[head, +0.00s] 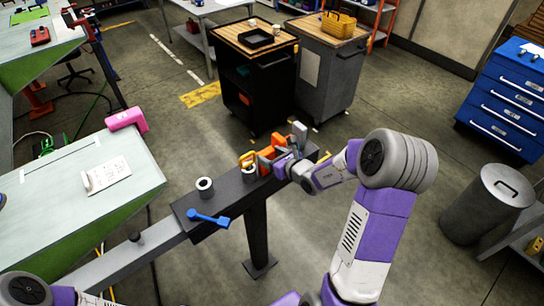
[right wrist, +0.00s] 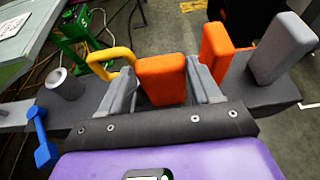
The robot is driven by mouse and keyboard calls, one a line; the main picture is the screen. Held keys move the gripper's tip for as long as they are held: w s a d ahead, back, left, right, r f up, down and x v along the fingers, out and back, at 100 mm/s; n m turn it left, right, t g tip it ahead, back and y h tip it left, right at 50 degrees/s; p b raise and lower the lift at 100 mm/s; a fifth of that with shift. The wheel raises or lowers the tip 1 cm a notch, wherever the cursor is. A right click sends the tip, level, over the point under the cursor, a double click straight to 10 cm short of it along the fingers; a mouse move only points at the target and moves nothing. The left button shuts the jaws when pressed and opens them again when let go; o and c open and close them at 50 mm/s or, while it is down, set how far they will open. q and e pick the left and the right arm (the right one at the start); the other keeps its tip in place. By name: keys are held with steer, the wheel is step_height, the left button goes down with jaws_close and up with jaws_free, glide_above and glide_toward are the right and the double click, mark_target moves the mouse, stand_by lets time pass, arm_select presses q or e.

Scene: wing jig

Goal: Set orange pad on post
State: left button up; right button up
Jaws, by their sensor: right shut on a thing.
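My right gripper (head: 275,156) is shut on an orange pad (right wrist: 160,80). The pad sits upright between its two grey fingers in the right wrist view. A second, upright orange block (right wrist: 217,52) stands just beyond the right finger, with a grey block (right wrist: 284,48) beside it. The gripper is over the far end of a dark beam (head: 232,192). A dark post (head: 257,232) holds the beam up from below. The pad's lower edge is hidden, so I cannot tell whether it touches the beam. My left gripper is out of view.
A yellow handle (right wrist: 112,62) is close left of the held pad. A grey cylinder (head: 205,187) and a blue lever (head: 208,218) are on the beam. A pale table (head: 65,215) with a pink object (head: 126,119) is at left. Carts (head: 252,85) stand behind.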

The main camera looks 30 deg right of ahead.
steer(key=shift+f, duration=0.1)
steer(key=o, duration=1.4)
